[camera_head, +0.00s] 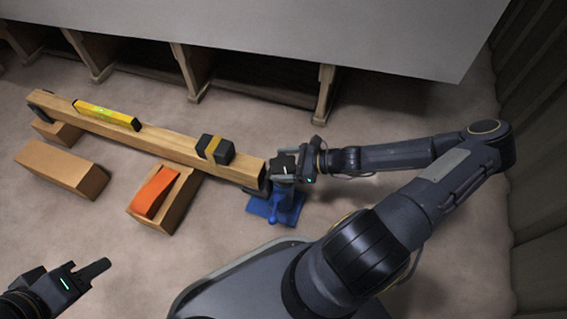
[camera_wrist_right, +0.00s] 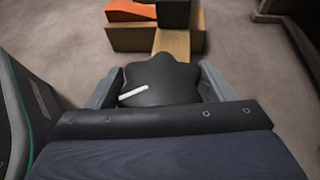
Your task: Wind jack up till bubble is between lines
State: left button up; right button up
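A blue jack (camera_head: 285,208) stands on the floor under the right end of a long timber beam (camera_head: 165,142). Its black lobed knob (camera_wrist_right: 160,84) with a white mark sits between my right gripper's fingers, which appear to touch both sides. My right gripper (camera_head: 290,165) is at the jack's top. A yellow spirit level (camera_head: 107,115) lies on the beam's left part; its bubble and lines are too small to read. My left gripper (camera_head: 66,274) is apart from everything at the lower left, open and empty.
A black block with a yellow band (camera_head: 217,149) sits on the beam. Wooden blocks (camera_head: 62,168) stand on the floor in front, one with an orange wedge (camera_head: 154,192) on it. A grey panel (camera_head: 300,30) on wooden supports is behind. The front floor is clear.

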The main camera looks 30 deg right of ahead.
jog(key=c, duration=0.3)
jog(key=shift+n, duration=0.3)
jog(key=n+g+y+p, duration=0.1)
jog(key=n+g+y, duration=0.1)
jog(key=g, duration=0.1)
jog(key=shift+n+p, duration=0.3)
jog(key=n+g+y, duration=0.1)
jog(key=n+g, duration=0.2)
jog(key=g, duration=0.1)
jog(key=shift+n, duration=0.3)
jog(key=n+g, duration=0.3)
jog(key=g, duration=0.1)
jog(key=shift+f+n+b, duration=0.15)
jog(key=shift+n+b, duration=0.15)
jog(key=shift+b, duration=0.05)
jog(key=n+g+h+b, duration=0.1)
jog(key=n+g+h, duration=0.1)
jog(key=n+g, duration=0.2)
jog(key=shift+n+g, duration=0.3)
jog(key=shift+g, duration=0.3)
jog(key=n+g+h, duration=0.2)
jog(key=n+g, duration=0.1)
jog(key=shift+h, duration=0.4)
jog(key=shift+n+g+h+b, duration=0.3)
jog(key=shift+n+g+h, duration=0.7)
jog(key=shift+n+h, duration=0.7)
